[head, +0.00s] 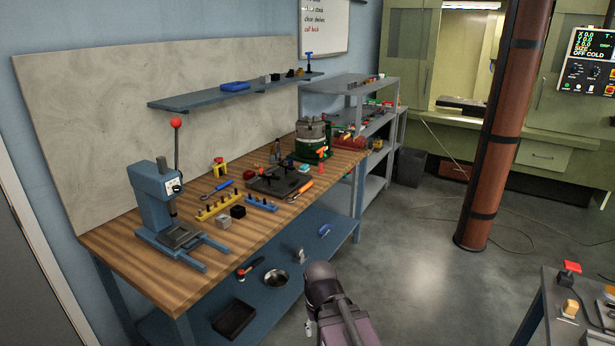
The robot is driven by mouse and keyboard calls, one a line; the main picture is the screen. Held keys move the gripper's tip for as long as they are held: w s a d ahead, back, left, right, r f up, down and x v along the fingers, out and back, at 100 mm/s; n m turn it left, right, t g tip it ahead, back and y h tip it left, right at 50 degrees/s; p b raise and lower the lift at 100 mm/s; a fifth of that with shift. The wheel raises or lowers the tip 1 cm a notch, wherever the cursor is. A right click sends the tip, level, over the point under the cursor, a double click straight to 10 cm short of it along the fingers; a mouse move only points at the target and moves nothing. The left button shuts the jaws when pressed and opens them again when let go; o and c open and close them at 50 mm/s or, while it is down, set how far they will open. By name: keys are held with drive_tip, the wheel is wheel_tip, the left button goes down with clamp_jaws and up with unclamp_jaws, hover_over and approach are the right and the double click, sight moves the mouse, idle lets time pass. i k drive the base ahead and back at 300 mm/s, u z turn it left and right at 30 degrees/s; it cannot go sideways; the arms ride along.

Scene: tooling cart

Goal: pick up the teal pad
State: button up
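A small teal and pale piece (304,168) lies on the wooden workbench, near its back right part. It looks like the teal pad, but it is too small to make out in detail. It sits just right of a dark flat fixture and left of an orange-topped piece. Part of my own dark arm rises at the bottom centre, in front of the bench and well short of the piece.
The wooden bench (150,267) carries a blue press (153,195), a yellow peg rack (218,208), a dark fixture (280,181) and a green-based machine (311,143). A brown pillar (495,150) stands right. Floor (420,270) between bench and right-hand cart is clear.

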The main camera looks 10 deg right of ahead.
sight(304, 168)
drive_tip(key=k, duration=0.25)
drive_tip(key=z, duration=0.6)
drive_tip(key=i, duration=1.05)
drive_tip(key=z, duration=0.45)
drive_tip(key=i, duration=1.5)
drive_tip(key=u, duration=1.05)
drive_tip(key=i, duration=0.55)
drive_tip(key=u, duration=0.3)
